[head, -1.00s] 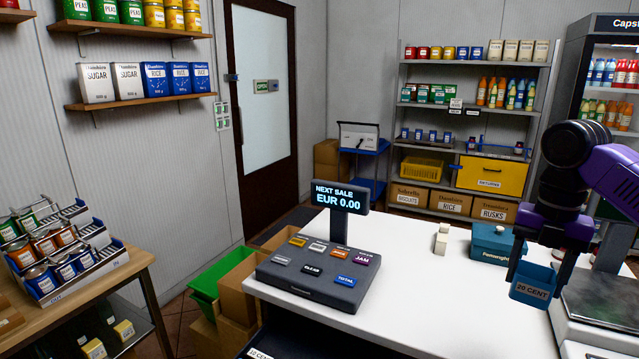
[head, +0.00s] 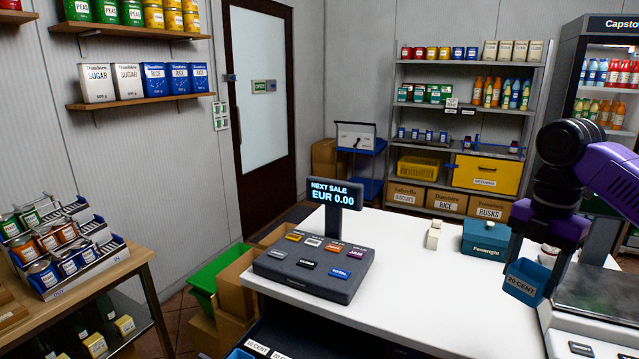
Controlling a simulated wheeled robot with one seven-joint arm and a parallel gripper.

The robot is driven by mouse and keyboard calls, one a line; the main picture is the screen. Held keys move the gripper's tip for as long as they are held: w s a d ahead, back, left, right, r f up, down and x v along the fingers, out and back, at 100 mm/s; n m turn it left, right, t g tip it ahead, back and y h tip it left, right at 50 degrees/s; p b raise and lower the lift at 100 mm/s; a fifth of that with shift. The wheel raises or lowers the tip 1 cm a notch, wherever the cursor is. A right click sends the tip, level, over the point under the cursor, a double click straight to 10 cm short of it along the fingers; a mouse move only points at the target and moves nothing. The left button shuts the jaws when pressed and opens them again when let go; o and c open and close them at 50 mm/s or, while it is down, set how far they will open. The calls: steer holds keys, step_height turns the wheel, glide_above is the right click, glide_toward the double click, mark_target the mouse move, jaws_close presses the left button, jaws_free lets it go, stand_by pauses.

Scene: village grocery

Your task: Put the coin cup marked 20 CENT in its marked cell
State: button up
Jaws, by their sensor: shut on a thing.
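The blue coin cup marked 20 CENT (head: 522,286) is in the head view at the right, held above the white counter. My gripper (head: 528,262) is shut on it, with a dark finger on each side of the cup. The cup looks slightly tilted in the picture. At the bottom edge, below the counter's front, a part with a white 20 CENT label (head: 258,348) shows, with something blue beside it. The cells themselves are mostly out of the picture.
A grey till keypad (head: 313,268) with a display (head: 335,193) stands on the counter's left. A teal box (head: 485,237) and a small cream item (head: 433,235) stand further back. A scale (head: 590,296) is close right of the cup. The counter's middle (head: 430,300) is clear.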

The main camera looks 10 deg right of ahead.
steer(key=m, duration=0.2)
steer(key=shift+w+a+f+m, duration=0.15)
steer(key=shift+w+a+m, duration=0.1)
steer(key=shift+m, duration=0.05)
steer(key=m, duration=0.1)
steer(key=a+f+m, duration=0.1)
steer(key=shift+w+f+m, duration=0.1)
steer(key=shift+m, duration=0.3)
steer(key=s+a+f+m, duration=0.6)
steer(key=a+f+m, duration=0.3)
steer(key=a+f, duration=0.3)
steer(key=s+a+f+m, duration=0.6)
steer(key=a+f+m, duration=0.2)
steer(key=a+f, duration=0.4)
step_height(320, 180, down, 11)
steer(key=s, duration=0.2)
steer(key=shift+s+d+r, duration=0.15)
steer(key=shift+s+r, duration=0.05)
steer(key=shift+s, duration=0.05)
